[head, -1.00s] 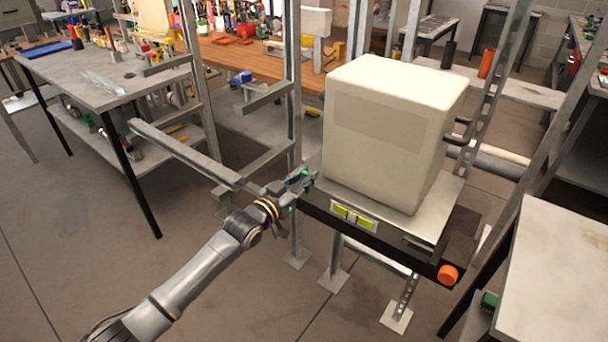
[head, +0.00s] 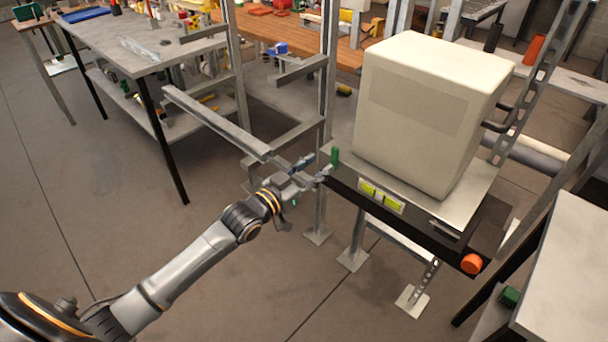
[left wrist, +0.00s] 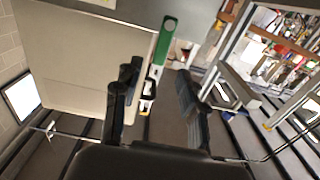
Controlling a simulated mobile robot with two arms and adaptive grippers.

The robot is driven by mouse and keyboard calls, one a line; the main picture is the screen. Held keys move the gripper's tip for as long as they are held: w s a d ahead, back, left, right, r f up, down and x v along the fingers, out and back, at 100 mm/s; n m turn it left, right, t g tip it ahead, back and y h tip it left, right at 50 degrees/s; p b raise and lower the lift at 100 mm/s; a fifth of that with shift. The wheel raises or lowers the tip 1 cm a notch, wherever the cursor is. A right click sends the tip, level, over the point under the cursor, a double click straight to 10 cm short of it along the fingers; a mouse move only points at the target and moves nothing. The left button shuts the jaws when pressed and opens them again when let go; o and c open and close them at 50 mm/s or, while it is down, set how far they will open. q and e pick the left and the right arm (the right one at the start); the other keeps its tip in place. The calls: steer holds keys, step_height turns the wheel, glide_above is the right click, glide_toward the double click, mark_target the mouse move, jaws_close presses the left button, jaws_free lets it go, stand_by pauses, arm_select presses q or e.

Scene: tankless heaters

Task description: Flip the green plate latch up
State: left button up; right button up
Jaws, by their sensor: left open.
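The green plate latch (head: 334,156) stands upright at the left corner of the metal plate (head: 400,190) under the big cream box (head: 425,110). In the left wrist view the green latch (left wrist: 165,40) shows as a long green strip beyond the fingers, with a pale lower part between them. My left gripper (head: 312,171) is open just left of and below the latch; its fingers (left wrist: 158,90) straddle the line of the latch. I cannot tell whether a finger touches it. My right gripper is not in view.
Metal posts and a horizontal rail (head: 215,122) stand close behind my left arm. A grey table (head: 570,265) stands at right. The floor in front is open.

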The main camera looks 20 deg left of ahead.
arm_select(q)
steer(key=shift+v, duration=2.1)
steer(key=s+a+f+n+g+y, duration=0.1)
steer(key=a+f+g+y, duration=0.1)
steer(key=f, duration=0.8)
steer(key=s+a+f+n+g+y, duration=0.1)
steer(key=a+f+y, duration=0.15)
steer(key=f, duration=0.75)
steer(key=s+a+f+g, duration=0.1)
steer(key=s+f+g, duration=0.1)
steer(key=s+f, duration=0.45)
steer(key=s+a+f+g, duration=0.1)
steer(key=s+f+g, duration=0.15)
steer(key=f, duration=0.75)
steer(key=s+d+f+g+y, duration=0.1)
steer(key=s+f+g+y, duration=0.15)
steer(key=s+f, duration=1.15)
steer(key=s+d+f+g, duration=0.2)
steer(key=s+f+g, duration=0.1)
steer(key=s, duration=0.9)
steer(key=s+d+f+g, duration=0.2)
steer(key=s+f+g, duration=0.1)
steer(key=s, duration=0.9)
steer(key=shift+d+f+h, duration=0.4)
steer(key=shift+f, duration=0.2)
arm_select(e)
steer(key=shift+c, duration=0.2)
